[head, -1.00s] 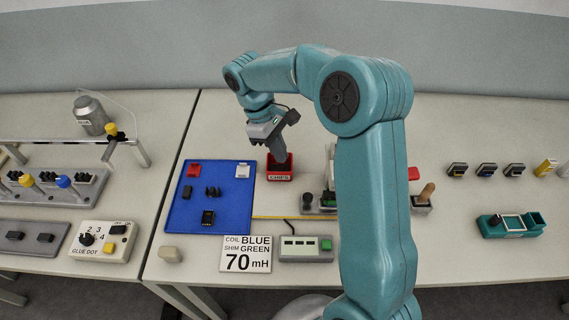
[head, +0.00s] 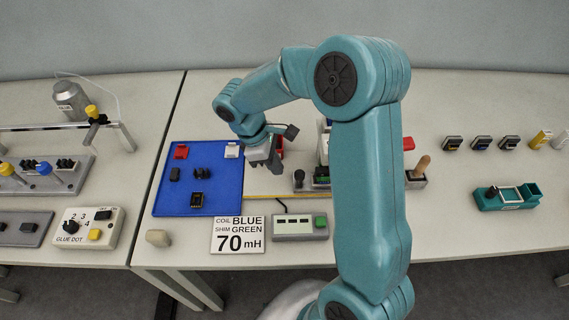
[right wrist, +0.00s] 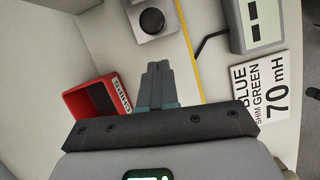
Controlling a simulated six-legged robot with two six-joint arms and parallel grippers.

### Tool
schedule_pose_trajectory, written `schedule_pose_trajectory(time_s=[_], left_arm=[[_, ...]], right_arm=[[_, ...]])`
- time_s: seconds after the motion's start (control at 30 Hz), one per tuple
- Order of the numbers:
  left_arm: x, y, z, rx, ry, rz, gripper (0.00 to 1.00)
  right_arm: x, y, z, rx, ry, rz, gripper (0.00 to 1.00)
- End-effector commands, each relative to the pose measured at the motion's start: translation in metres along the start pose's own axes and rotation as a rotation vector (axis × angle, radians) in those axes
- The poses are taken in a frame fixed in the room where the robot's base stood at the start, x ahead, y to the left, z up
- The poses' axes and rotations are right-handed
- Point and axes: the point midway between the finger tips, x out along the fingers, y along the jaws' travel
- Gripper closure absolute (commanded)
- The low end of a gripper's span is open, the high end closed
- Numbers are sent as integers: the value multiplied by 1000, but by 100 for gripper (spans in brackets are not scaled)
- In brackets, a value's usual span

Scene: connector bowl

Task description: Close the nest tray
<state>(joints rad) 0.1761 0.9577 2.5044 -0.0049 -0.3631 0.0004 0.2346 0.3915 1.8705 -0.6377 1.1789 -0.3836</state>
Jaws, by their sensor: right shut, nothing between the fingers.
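My right gripper (head: 268,163) is over the table just right of the blue mat. In the right wrist view its fingers (right wrist: 159,72) are together with nothing between them, beside the red CHIPS bin (right wrist: 78,107). In the head view the gripper covers most of that bin. A fixture with a black knob (head: 299,177) stands to the right, largely hidden behind my right arm; its grey knob block also shows in the right wrist view (right wrist: 155,22). I cannot make out the nest tray or how far open it is. My left gripper is not in view.
The blue mat (head: 222,199) holds several small parts. In front are a 70 mH sign (head: 238,235) and a meter box (head: 300,226). A wooden-handled lever (head: 421,166) stands right of my arm. A teal holder (head: 507,196) sits farther right, with clear table around it.

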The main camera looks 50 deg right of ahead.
Motion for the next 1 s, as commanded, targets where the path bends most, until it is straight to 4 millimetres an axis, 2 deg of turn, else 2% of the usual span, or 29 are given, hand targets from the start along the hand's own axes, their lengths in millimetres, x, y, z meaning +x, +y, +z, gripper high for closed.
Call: schedule_pose_trajectory(time_s=[0.03,0.2,0.6,0.83,1.0], left_arm=[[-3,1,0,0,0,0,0],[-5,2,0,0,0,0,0],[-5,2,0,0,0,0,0],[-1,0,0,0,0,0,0],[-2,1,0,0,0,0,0]], right_arm=[[1,-1,8,1,-1,-2,100],[7,0,20,0,-1,0,100],[9,0,23,0,0,0,100],[18,4,45,3,0,-1,100],[18,4,46,0,-1,0,100]])
